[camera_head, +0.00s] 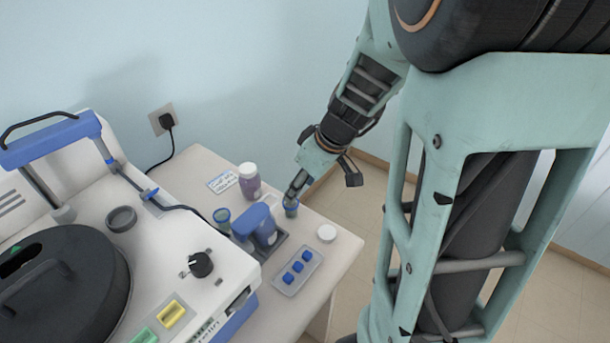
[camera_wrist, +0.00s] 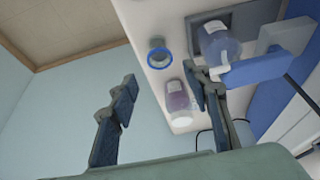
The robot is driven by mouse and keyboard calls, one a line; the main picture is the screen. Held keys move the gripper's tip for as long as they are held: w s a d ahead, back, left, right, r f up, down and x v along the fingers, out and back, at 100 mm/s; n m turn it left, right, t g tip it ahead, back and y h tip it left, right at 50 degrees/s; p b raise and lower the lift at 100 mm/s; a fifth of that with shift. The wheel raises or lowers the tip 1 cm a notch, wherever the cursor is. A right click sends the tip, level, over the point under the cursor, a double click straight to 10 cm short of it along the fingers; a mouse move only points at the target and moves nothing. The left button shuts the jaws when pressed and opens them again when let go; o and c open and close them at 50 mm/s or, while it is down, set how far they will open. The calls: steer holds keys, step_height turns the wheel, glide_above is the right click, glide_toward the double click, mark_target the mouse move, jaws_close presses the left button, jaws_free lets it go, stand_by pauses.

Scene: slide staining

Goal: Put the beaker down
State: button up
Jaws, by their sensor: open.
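A small beaker (camera_head: 291,209) with a blue rim stands on the bench near its far right edge. In the wrist view the beaker (camera_wrist: 158,56) appears upright on the bench, beyond the gap between my fingertips. My gripper (camera_wrist: 160,78) is open, with its fingers wide apart and nothing between them. In the head view my gripper (camera_head: 323,183) is just above and beside the beaker, with one finger close to it. Whether that finger touches the beaker cannot be told.
A purple bottle (camera_head: 249,181) with a white cap stands nearby. A centrifuge-like machine (camera_head: 230,265) fills the left.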

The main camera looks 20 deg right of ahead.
steer(key=shift+v, duration=1.45)
steer(key=shift+w, duration=0.1)
